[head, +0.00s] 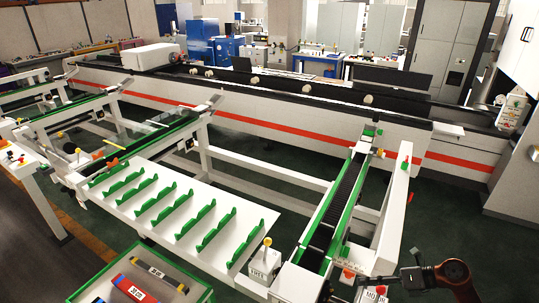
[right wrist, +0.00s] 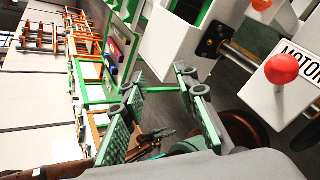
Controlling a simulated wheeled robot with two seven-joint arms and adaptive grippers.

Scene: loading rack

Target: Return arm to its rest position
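My right arm comes in at the lower right of the head view. Its gripper (head: 352,281) is small and dark there, beside the front end of the conveyor and a box with a red knob. In the right wrist view the right gripper (right wrist: 158,98) shows two green-padded fingers standing wide apart, with nothing clearly held. A thin green bar shows between the fingertips, and I cannot tell its depth. My left gripper does not show clearly in either view.
A white rack table with green holders (head: 205,228) stands left of the conveyor (head: 335,205). A green-edged crate (head: 95,290) with red and blue items is at the front. In the wrist view a red knob (right wrist: 280,70) on a labelled white box is close to the right.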

